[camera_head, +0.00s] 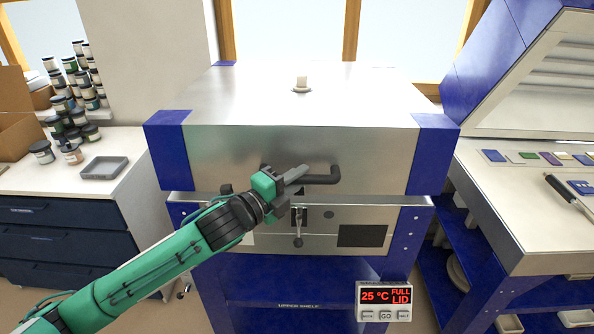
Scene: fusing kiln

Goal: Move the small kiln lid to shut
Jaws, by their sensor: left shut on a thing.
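The kiln (250,216) stands in the middle, with a blue-cornered, silvery metal lid (230,145) on top. The lid lies low over the kiln body, with a thin seam between them; I cannot tell whether it is fully seated. A dark bar handle (333,176) is on the lid's front face. My left gripper (294,178), on a green arm from the lower left, is shut on the left part of this handle. The fingers hide that part. My right gripper is not in view.
A control box (385,295) at the lower right reads 25 °C, FULL, LID. A latch-like lever (298,232) hangs on the kiln front. Jars and a grey tray (104,168) stand on the left cabinet. A bench with coloured tiles (550,158) is at the right.

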